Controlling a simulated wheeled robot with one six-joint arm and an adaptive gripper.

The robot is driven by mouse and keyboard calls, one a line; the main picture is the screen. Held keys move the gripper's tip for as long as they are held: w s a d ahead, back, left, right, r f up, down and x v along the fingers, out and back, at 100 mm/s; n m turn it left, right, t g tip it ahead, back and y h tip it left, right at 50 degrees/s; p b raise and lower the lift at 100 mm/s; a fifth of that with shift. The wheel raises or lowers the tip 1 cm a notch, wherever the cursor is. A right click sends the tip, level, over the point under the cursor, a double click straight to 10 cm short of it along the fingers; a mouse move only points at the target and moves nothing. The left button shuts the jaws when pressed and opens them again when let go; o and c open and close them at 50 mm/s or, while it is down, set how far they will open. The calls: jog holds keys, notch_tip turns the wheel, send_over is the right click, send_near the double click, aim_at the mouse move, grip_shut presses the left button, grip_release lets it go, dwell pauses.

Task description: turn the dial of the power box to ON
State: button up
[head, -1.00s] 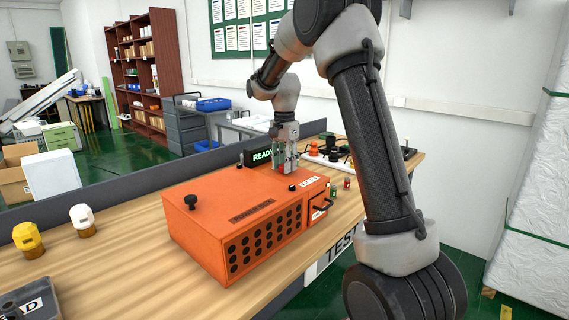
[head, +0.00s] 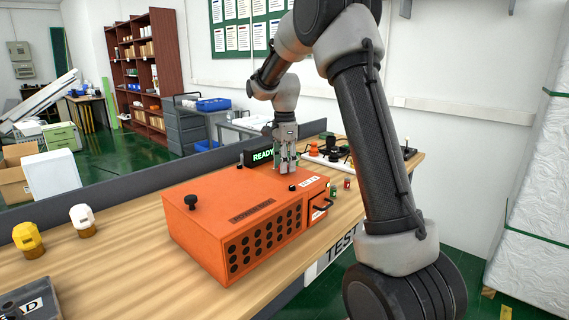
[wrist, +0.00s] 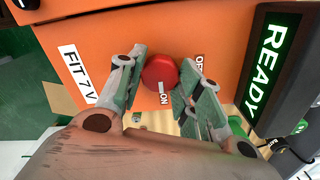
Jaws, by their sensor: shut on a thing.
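The orange power box (head: 200,220) sits on the wooden table, with black holes along its front side. Its round red dial (wrist: 159,73) shows in the wrist view between the fingers of my gripper (wrist: 160,78). An ON label (wrist: 165,96) is just below the dial in that view, and a second label, partly covered by a finger, reads as OFF (wrist: 200,64). I cannot make out a pointer on the dial. My gripper is shut on the dial, and in the head view (head: 285,168) it points down at the box's far end, hiding the dial.
A lit READY display (head: 262,155) stands behind the box, close to my gripper. A black knob (head: 190,201) and a handle (head: 322,205) stick out from the box. Yellow (head: 28,239) and white (head: 82,217) bottles stand left. Bare table lies in front.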

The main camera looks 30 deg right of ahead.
jog(key=o, duration=1.1)
jog(key=shift+c, duration=0.2)
jog(key=shift+r, duration=0.1)
notch_tip(320, 180, up, 12)
